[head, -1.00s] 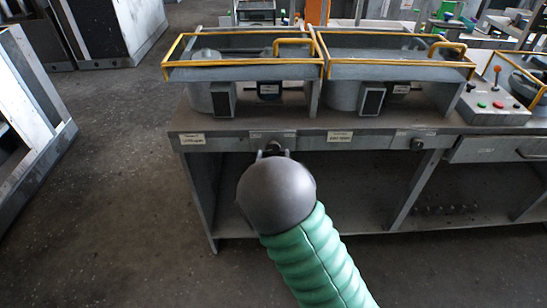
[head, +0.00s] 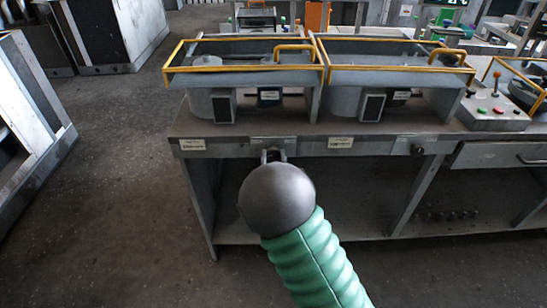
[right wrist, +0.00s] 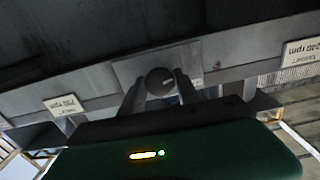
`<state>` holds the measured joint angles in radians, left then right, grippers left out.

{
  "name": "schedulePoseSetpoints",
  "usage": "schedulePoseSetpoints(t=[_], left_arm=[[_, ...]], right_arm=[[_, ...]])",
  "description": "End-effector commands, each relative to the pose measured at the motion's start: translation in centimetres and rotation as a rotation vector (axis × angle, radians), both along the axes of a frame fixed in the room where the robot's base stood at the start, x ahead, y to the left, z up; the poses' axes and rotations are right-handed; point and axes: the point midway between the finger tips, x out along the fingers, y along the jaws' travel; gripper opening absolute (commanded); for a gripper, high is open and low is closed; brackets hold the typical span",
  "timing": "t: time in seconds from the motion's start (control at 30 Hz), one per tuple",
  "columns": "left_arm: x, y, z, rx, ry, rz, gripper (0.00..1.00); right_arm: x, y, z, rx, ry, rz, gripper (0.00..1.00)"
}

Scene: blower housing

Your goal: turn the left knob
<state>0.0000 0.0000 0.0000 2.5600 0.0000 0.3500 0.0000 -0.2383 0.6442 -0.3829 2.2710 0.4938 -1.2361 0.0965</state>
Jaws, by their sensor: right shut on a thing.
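The left knob (right wrist: 159,82) is a dark round knob on a light plate on the bench's front rail. It shows in the right wrist view between the two fingers. My right gripper (right wrist: 161,89) is shut on it, with one finger on each side. In the head view my right gripper (head: 273,155) reaches up to the rail from below, and the fingers and round wrist mostly hide the left knob. A second knob (head: 417,149) sits farther right on the same rail, apart from the gripper. My left gripper is not in view.
The bench (head: 226,139) carries two grey housings with yellow rails (head: 245,70) above the knobs. White labels (head: 192,145) flank the left knob. A control box with a joystick (head: 493,112) stands at the right. The floor on the left is clear.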

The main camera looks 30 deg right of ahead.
Motion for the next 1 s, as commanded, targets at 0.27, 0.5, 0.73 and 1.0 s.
schedulePoseSetpoints(t=[0.27,0.5,0.73,1.0], left_arm=[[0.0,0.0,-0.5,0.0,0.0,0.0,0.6],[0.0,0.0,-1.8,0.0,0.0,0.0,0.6],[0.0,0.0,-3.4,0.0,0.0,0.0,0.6],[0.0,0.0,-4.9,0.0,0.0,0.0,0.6]], right_arm=[[0.0,0.0,-0.2,0.038,-0.022,0.001,0.0],[0.0,0.0,-0.3,0.157,-0.095,0.0,0.0],[-0.1,0.0,-0.4,0.31,-0.19,0.0,0.0],[-0.1,0.0,-0.4,0.466,-0.283,-0.002,0.0]])
